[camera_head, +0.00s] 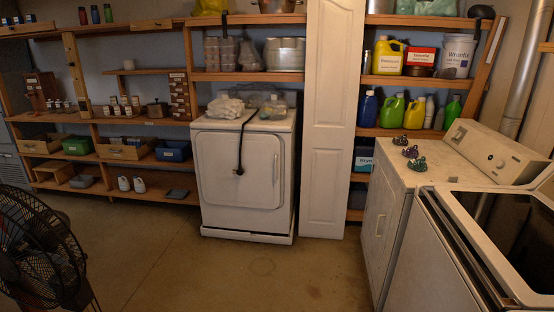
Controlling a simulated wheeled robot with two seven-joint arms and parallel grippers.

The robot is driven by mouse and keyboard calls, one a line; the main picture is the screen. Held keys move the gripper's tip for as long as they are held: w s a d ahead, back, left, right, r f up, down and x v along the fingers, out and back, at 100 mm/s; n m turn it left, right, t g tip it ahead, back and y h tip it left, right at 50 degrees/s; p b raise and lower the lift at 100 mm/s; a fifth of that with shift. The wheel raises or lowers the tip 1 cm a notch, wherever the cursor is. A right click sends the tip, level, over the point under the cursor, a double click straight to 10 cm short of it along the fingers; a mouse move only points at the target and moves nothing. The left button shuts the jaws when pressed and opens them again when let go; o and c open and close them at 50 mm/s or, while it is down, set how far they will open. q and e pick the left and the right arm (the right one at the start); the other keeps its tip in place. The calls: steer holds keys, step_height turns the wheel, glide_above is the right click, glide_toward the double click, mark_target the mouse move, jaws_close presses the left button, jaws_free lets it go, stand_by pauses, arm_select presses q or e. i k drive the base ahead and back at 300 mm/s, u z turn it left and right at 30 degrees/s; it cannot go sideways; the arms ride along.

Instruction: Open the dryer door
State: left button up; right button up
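A white front-door machine that looks like a dryer (244,178) stands against the back shelves. Its square front door (235,172) looks shut, and a dark cord or hose hangs down over it. A second white machine (392,190) stands at the right with a raised control panel (495,150) on top. Its front faces left, is seen at a steep angle, and seems to have a shut door (381,215). I cannot tell for sure which of the two is the task's dryer. Neither of my grippers is in view.
A top-loading washer (455,262) with its top open stands at the near right. A black fan (38,248) stands at the lower left. A tall white panel door (331,120) is beside the back machine. The concrete floor (200,265) in the middle is clear.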

mark_target(381, 203)
steer(key=u, duration=0.3)
steer(key=i, duration=2.05)
steer(key=z, duration=0.15)
steer(key=i, duration=2)
steer(key=z, duration=1.75)
steer(key=i, duration=1.2)
steer(key=z, duration=0.75)
